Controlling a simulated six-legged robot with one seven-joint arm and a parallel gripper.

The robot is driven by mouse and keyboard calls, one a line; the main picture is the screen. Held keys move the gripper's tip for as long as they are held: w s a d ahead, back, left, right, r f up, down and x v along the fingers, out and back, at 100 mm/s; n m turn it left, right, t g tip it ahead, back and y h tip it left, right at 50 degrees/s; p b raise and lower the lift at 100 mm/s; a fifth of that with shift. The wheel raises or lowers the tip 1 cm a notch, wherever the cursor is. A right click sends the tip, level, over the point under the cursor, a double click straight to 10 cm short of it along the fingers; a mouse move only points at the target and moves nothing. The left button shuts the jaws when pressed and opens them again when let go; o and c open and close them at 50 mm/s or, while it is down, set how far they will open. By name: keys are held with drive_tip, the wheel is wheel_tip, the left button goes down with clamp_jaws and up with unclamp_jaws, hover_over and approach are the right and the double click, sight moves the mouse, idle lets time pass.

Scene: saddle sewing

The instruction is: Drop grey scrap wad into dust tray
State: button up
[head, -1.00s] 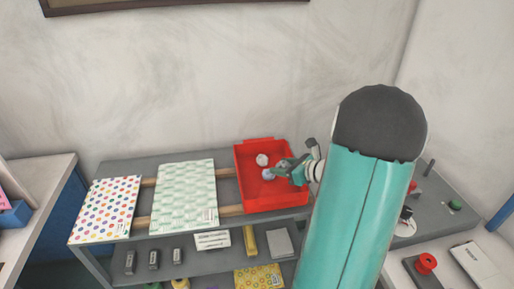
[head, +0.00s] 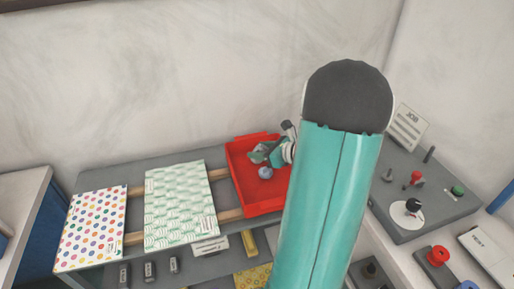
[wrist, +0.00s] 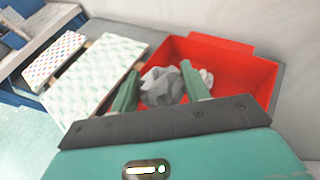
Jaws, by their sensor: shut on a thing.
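The grey scrap wad (wrist: 162,87) is crumpled and sits between the two fingers of my gripper (wrist: 160,88) in the wrist view. My gripper is shut on it, over the left part of the red dust tray (wrist: 255,70). In the head view my gripper (head: 258,154) is over the red tray (head: 237,180). A bluish-grey round wad (head: 265,173) shows just below it; I cannot tell there whether it is held or lying. A paler wad (wrist: 207,77) shows beside the right finger in the wrist view, inside the tray.
A green-patterned sheet (head: 180,205) and a dotted sheet (head: 92,228) lie left of the tray. A grey control panel (head: 430,205) with knobs stands at right. The wall is close behind the tray. My arm hides the tray's right side in the head view.

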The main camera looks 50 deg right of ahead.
wheel_tip(320, 180, down, 4)
drive_tip(key=shift+r, duration=0.1)
drive_tip(key=shift+s+a+f, duration=0.1)
drive_tip(key=shift+s+f, duration=0.15)
drive_tip(key=shift+f, duration=0.35)
drive_tip(key=shift+w+f, duration=0.15)
drive_tip(key=shift+f, duration=0.2)
drive_tip(key=o, duration=1)
drive_tip(key=shift+r, duration=0.1)
drive_tip(key=v, duration=1.3)
drive_tip(key=shift+s, duration=0.4)
